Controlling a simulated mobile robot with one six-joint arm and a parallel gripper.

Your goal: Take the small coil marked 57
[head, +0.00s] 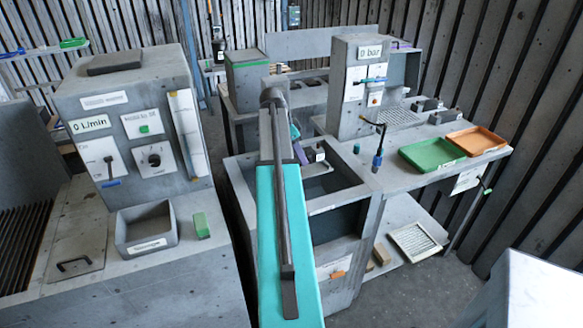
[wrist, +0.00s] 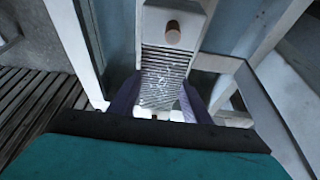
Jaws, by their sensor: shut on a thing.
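In the wrist view, the two purple fingers of my gripper (wrist: 160,112) are shut on a small pale thing (wrist: 162,116). It is mostly hidden behind the dark edge of my gripper, so I cannot read any number on it or tell whether it is the coil marked 57. In the head view, my gripper (head: 303,156) is above the open grey tank, largely hidden by my teal arm. A small grey piece with a pale face (head: 319,154) shows beside a purple finger.
The grey tank (head: 352,195) stands under my arm. To its right, a bench holds a green tray (head: 432,152), an orange tray (head: 476,140) and a machine reading 0 bar (head: 369,53). At left, a flow cabinet (head: 90,124) and a grey bin (head: 147,245) stand close.

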